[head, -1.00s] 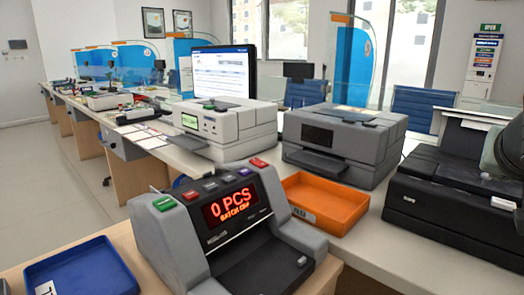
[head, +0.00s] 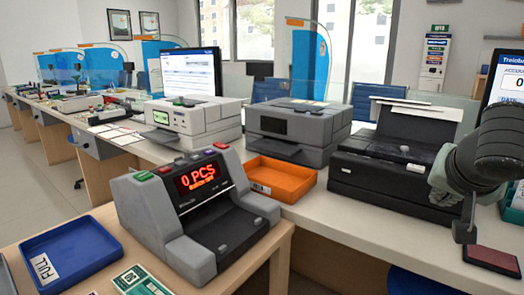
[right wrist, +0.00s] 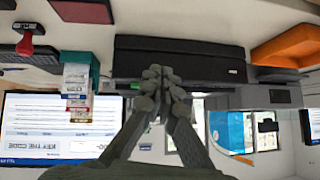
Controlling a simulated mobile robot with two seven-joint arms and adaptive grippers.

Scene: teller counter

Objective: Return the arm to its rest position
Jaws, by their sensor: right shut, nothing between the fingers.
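My right arm (head: 482,155) comes in at the right edge of the head view, above the counter and beside the black printer. My left arm and left gripper are not in view.
The black printer (head: 385,178) stands close to my right arm. A dark red pad (head: 491,260) lies below it. The bill counter (head: 200,215), orange tray (head: 279,181) and blue tray (head: 69,250) stand left. A monitor (right wrist: 60,125) shows in the wrist view.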

